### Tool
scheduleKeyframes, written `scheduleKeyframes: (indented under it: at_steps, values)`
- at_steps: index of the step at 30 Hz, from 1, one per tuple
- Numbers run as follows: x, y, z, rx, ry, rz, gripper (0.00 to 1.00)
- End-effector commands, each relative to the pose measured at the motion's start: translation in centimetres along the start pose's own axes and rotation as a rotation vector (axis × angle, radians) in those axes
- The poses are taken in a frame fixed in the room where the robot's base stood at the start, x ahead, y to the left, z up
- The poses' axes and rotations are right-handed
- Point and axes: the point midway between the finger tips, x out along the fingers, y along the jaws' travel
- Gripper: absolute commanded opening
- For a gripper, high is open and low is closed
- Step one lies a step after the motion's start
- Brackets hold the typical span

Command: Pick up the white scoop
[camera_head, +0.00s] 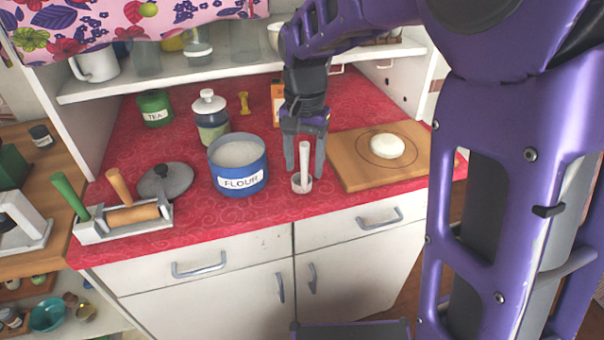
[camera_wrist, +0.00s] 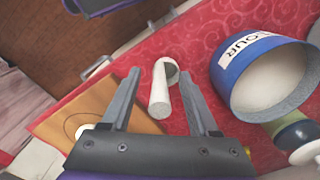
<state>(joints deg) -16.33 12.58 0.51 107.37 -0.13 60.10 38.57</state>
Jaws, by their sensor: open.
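The white scoop (camera_head: 303,172) stands on the red oilcloth near the counter's front edge, its handle pointing up and its round cup at the bottom. In the wrist view the scoop (camera_wrist: 160,92) lies between my two fingers, with its handle end toward me. My gripper (camera_head: 304,166) is open and points down, with a finger on each side of the handle. The wrist view also shows my gripper (camera_wrist: 160,85) with gaps between both fingers and the scoop. I cannot tell how far the fingertips are above the cloth.
A blue flour canister (camera_head: 238,181) stands just left of the scoop. A wooden board (camera_head: 350,174) with a white dough round (camera_head: 387,146) is close on the right. Behind are an orange box (camera_head: 277,103) and a striped jar (camera_head: 212,133). A shelf (camera_head: 160,88) overhangs the back.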

Motion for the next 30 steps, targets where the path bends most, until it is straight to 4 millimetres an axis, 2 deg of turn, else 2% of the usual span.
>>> scheduleKeyframes:
  at_steps: [3, 11, 21, 30]
  values:
    - [1.23, 0.01, -0.01, 0.000, 0.000, 0.000, 0.61]
    - [1.41, 0.01, -0.02, 0.000, 0.001, -0.001, 0.61]
    - [1.39, 0.01, -0.03, 0.000, 0.001, -0.001, 0.00]
    - [1.38, 0.01, -0.03, 0.000, 0.001, -0.001, 0.00]
